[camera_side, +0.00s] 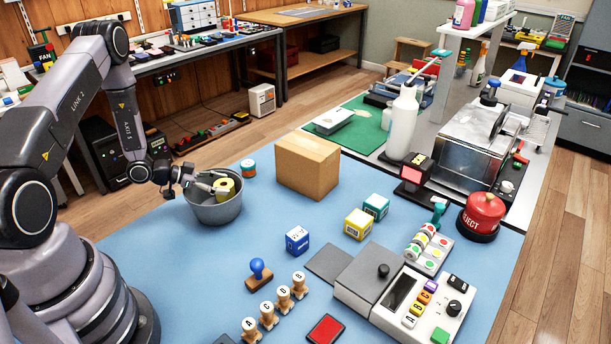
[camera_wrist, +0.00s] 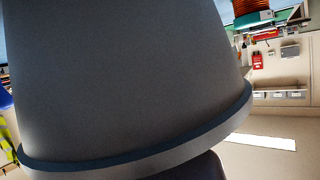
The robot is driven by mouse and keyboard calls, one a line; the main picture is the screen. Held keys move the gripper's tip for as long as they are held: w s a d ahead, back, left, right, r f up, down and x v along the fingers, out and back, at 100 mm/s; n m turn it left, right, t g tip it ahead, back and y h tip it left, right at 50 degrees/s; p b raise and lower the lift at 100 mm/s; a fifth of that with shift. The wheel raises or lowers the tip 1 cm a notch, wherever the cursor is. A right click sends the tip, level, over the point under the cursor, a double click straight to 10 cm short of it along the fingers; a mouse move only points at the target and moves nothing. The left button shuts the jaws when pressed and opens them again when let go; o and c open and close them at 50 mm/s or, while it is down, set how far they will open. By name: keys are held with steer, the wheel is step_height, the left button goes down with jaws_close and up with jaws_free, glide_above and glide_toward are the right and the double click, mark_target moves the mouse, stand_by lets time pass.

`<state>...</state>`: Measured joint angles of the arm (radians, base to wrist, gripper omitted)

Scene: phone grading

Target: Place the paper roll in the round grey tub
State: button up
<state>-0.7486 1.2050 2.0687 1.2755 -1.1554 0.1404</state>
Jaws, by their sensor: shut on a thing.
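The round grey tub (camera_side: 214,213) stands on the blue mat, toward its far left side. The pale yellow paper roll (camera_side: 228,184) shows at the tub's mouth, its lower part hidden by the near rim. My gripper (camera_side: 219,187) reaches over the tub's left rim and is shut on the paper roll. I cannot tell whether the roll touches the tub's floor. In the wrist view the grey tub's outer wall (camera_wrist: 125,80) fills most of the picture, with its rim toward the bottom; the roll does not show there.
The mat in front of the tub is clear.

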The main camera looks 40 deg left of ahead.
steer(key=shift+f, duration=0.45)
steer(key=o, duration=0.9)
